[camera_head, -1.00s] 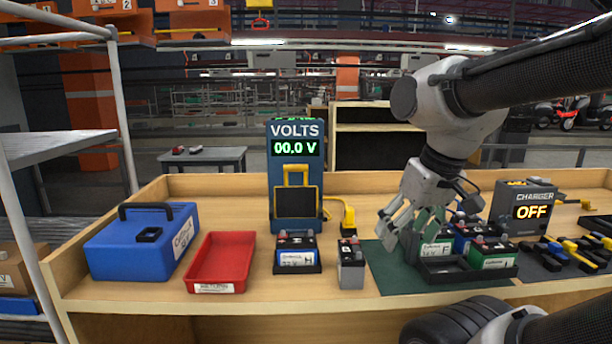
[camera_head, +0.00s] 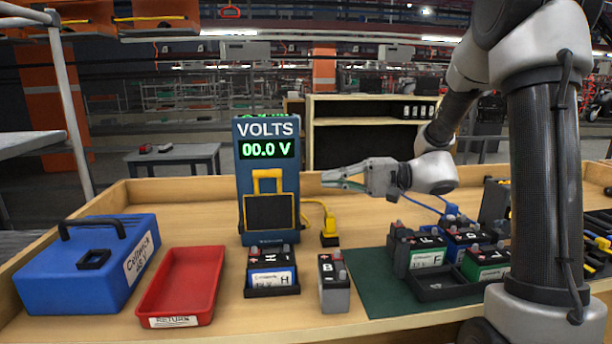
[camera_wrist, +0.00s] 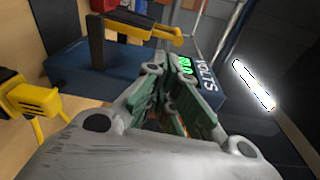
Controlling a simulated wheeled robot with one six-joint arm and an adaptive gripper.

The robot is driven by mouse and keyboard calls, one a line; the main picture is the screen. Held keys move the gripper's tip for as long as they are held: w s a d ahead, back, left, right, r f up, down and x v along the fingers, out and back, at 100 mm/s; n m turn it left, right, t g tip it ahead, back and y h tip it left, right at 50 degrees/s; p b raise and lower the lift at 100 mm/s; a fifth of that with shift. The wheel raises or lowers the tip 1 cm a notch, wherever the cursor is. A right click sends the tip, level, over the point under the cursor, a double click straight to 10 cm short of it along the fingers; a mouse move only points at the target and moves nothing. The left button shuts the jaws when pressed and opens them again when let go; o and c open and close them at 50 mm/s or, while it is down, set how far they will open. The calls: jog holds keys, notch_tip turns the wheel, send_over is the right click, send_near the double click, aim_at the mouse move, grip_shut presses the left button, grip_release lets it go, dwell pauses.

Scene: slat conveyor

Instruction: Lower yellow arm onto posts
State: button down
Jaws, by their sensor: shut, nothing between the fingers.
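The voltmeter (camera_head: 252,217) is a blue upright unit reading 00.0 V. Its yellow arm (camera_head: 267,174) stands raised as a frame on the front, above a dark panel. In the wrist view the yellow arm (camera_wrist: 140,30) is close, at upper left of the fingers. Battery H (camera_head: 270,275) sits in a black holder in front of the meter, its red and dark posts on top. My gripper (camera_head: 328,180) is shut and empty, level, pointing left, a little right of the yellow arm and apart from it. In the wrist view my gripper (camera_wrist: 170,88) has its green-padded fingers together.
A yellow plug (camera_head: 329,232) on a cable stands right of the meter. Battery B (camera_head: 333,285) is right of battery H. A red tray (camera_head: 183,287) and blue case (camera_head: 82,262) are at left. More batteries stand on a green mat (camera_head: 385,297) at right.

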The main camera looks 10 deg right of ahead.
aim_at(288, 177)
jog(key=shift+w+d, duration=0.25)
jog(key=shift+w, duration=0.15)
jog(key=a, duration=0.3)
jog(key=w+a, duration=0.1)
jog(key=a, duration=0.6)
jog(key=shift+w, duration=0.35)
jog(key=shift+s, duration=0.1)
